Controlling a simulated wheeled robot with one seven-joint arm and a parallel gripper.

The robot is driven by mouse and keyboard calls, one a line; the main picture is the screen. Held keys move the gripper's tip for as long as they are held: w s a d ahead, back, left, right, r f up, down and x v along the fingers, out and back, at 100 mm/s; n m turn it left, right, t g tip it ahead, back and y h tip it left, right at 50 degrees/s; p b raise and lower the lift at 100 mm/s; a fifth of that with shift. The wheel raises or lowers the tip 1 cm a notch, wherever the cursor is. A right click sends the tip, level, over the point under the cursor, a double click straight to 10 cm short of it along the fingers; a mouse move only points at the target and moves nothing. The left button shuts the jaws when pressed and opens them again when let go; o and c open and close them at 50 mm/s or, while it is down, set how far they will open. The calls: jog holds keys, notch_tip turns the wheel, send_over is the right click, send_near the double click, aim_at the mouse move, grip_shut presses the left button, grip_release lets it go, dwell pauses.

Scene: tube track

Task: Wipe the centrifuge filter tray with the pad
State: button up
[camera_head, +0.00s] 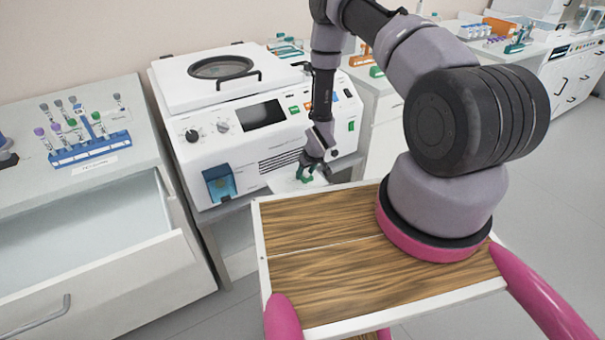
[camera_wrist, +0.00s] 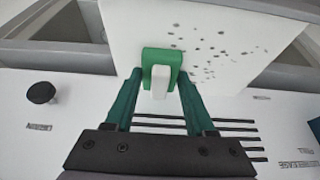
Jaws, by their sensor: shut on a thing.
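The filter tray (camera_wrist: 140,20) is a white plate standing out from the front of the centrifuge (camera_head: 262,125). It carries many dark specks, mostly to the right of the pad in the wrist view. In the head view a white part of the tray (camera_head: 281,184) shows below the vent slots. My gripper (camera_wrist: 160,82) is shut on the pad (camera_wrist: 149,54), a green block with a white grip. The pad is over the tray's near part, left of most specks; I cannot tell whether it touches. In the head view my gripper (camera_head: 306,171) is at the machine's front, partly covering the tray.
An open drawer (camera_head: 90,225) juts out at the left, below a bench with a blue tube rack (camera_head: 90,150). A blue-fronted box (camera_head: 219,184) sits on the centrifuge's front left. More benches with racks stand at the right. Open floor (camera_head: 560,190) lies at the right.

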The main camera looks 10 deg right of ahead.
aim_at(279, 190)
jog(key=shift+s+d, duration=0.2)
jog(key=shift+s, duration=0.7)
jog(key=shift+s+a+f, duration=0.1)
jog(key=shift+s+a, duration=0.1)
jog(key=shift+a, duration=0.45)
jog(key=shift+s+a+r, duration=0.1)
jog(key=shift+s+a, duration=0.15)
jog(key=shift+a, duration=0.4)
jog(key=shift+s+a+f, duration=0.1)
jog(key=shift+s+a, duration=0.1)
jog(key=shift+a, duration=0.45)
jog(key=shift+s+a+r, duration=0.1)
jog(key=shift+s+a, duration=0.25)
jog(key=shift+a, duration=0.8)
jog(key=shift+s+a+r, duration=0.1)
jog(key=shift+s+a, duration=0.25)
jog(key=shift+a, duration=0.8)
jog(key=shift+s+a, duration=0.35)
jog(key=shift+a, duration=0.8)
jog(key=shift+r, duration=3.05)
notch_tip(279, 190, up, 3)
jog(key=shift+f, duration=0.1)
